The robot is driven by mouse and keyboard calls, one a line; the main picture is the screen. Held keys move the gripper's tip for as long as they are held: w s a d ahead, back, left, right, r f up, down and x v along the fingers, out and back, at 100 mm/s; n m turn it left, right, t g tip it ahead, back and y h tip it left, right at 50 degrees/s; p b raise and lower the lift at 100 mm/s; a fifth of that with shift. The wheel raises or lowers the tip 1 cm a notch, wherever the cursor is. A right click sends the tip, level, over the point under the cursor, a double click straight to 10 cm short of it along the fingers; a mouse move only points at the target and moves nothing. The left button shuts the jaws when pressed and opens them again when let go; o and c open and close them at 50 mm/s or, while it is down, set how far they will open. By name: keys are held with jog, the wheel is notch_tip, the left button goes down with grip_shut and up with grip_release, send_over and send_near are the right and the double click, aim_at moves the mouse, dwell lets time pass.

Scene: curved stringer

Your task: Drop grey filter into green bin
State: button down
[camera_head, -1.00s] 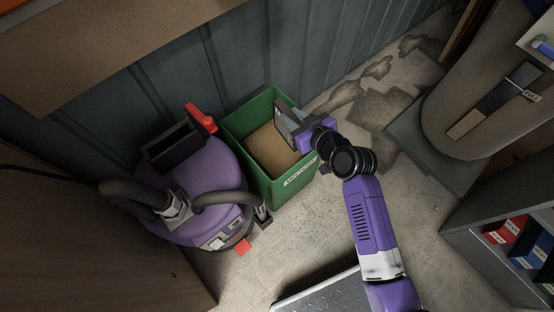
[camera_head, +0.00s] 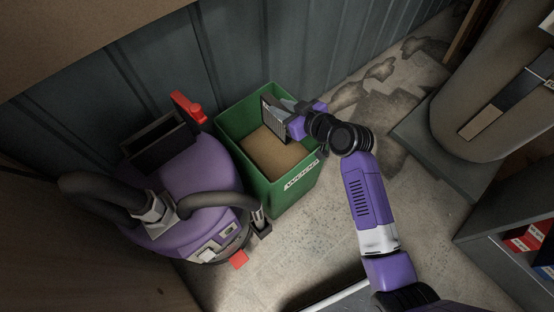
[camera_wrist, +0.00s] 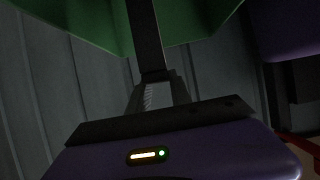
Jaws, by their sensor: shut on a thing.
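The grey filter (camera_head: 273,117) is a flat dark-framed panel, held on edge in the green bin's opening at its right side. The green bin (camera_head: 292,193) stands on the floor by the wall, with a white label on its front and a brown fill inside. My gripper (camera_head: 289,109) reaches in from the right and is shut on the filter. In the wrist view the filter shows as a dark strip (camera_wrist: 146,38) between my fingers (camera_wrist: 160,92), with the green bin (camera_wrist: 195,22) beyond. I cannot tell whether the filter touches the bin.
A purple vacuum (camera_head: 190,185) with a dark hose, an open dark box and a red lever (camera_head: 188,107) stands left of the bin. A dark panelled wall (camera_head: 185,60) is behind. A large grey cylinder (camera_head: 480,110) stands at right, above a shelf (camera_head: 500,235). Floor lies between.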

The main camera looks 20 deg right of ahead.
jog(key=shift+f+b, duration=0.35)
jog(key=shift+f, duration=0.4)
jog(key=c, duration=1.1)
grip_release()
jog(key=shift+p+v, duration=1.1)
jog(key=shift+v, duration=2.8)
